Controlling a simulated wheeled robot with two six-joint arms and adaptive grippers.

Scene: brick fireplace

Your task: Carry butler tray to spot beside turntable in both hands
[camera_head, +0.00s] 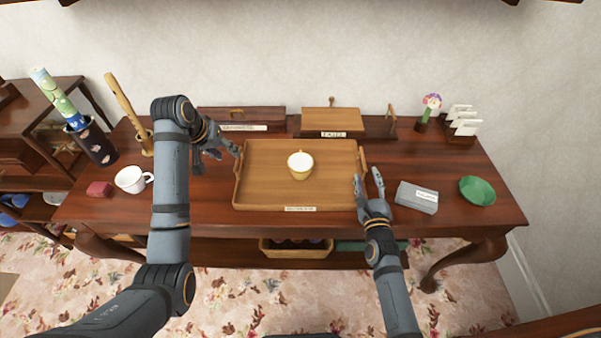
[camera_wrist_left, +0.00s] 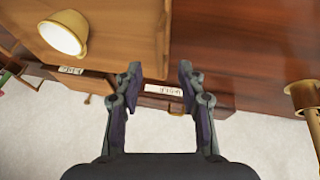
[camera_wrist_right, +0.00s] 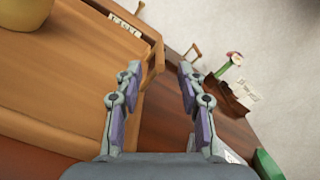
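The wooden butler tray (camera_head: 262,198) lies flat on the dark table, with a yellow cup (camera_head: 300,166) on it. My left gripper (camera_head: 222,148) is open at the tray's left side, near its back corner. In the left wrist view the tray's edge (camera_wrist_left: 161,45) lines up between the open fingers (camera_wrist_left: 158,72). My right gripper (camera_head: 367,182) is open at the tray's right side. The right wrist view shows the tray's raised side (camera_wrist_right: 152,68) in line with the gap between the fingers (camera_wrist_right: 158,74). I cannot tell whether either gripper touches the tray. I cannot tell which object is the turntable.
Labelled wooden pieces stand behind the tray, at left (camera_head: 240,115) and right (camera_head: 332,120). A white mug (camera_head: 131,180) and a red block (camera_head: 99,189) are left.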

